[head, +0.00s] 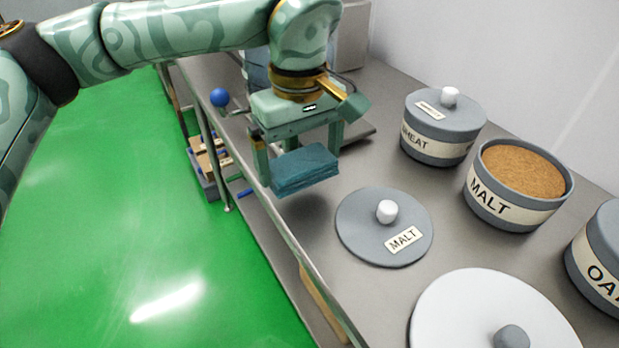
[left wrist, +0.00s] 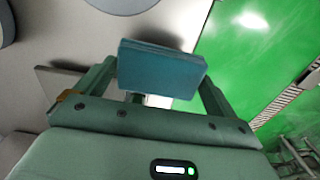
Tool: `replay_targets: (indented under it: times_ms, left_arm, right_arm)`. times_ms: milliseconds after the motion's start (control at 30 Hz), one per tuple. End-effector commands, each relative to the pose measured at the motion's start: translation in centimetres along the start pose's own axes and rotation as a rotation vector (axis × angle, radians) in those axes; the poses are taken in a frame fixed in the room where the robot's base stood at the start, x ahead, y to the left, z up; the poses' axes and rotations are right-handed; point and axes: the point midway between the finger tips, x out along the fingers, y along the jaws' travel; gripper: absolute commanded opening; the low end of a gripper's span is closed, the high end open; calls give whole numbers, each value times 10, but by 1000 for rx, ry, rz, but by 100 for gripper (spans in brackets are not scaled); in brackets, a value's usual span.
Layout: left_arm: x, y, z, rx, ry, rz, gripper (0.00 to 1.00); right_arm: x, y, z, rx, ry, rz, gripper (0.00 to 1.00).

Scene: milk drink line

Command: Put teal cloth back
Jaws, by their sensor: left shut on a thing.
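The teal cloth (head: 304,170) is a folded, flat block held between the fingers of my left gripper (head: 298,160). The gripper is shut on it, and the cloth appears to hang above the steel counter, near its left edge. In the left wrist view the cloth (left wrist: 161,68) sits between the two fingertips, with grey counter on the left and green floor on the right. My right gripper is not in view.
A grey MALT lid (head: 360,228) lies on the counter (head: 350,295). An open MALT jar (head: 520,185), a lidded WHEAT jar (head: 438,128) and an OAT jar (head: 600,262) stand at right. A pale lid (head: 470,310) is in front. A blue ball (head: 219,97) shows at the left edge.

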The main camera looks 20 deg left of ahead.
Motion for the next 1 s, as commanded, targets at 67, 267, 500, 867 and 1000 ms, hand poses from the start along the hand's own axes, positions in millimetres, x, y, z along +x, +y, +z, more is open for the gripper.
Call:
replay_targets:
  times_ms: [67,267,500,867,1000]
  left_arm:
    - [9,6,0,1,-1,-2,73]
    - [44,10,0,1,-5,-5,73]
    - [40,8,1,0,0,1,73]
    - [42,8,1,0,1,1,100]
    - [36,8,1,0,1,2,100]
  right_arm:
    - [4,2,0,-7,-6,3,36]
    - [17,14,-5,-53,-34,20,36]
    - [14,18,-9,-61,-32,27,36]
    - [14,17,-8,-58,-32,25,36]
    - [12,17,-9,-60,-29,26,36]
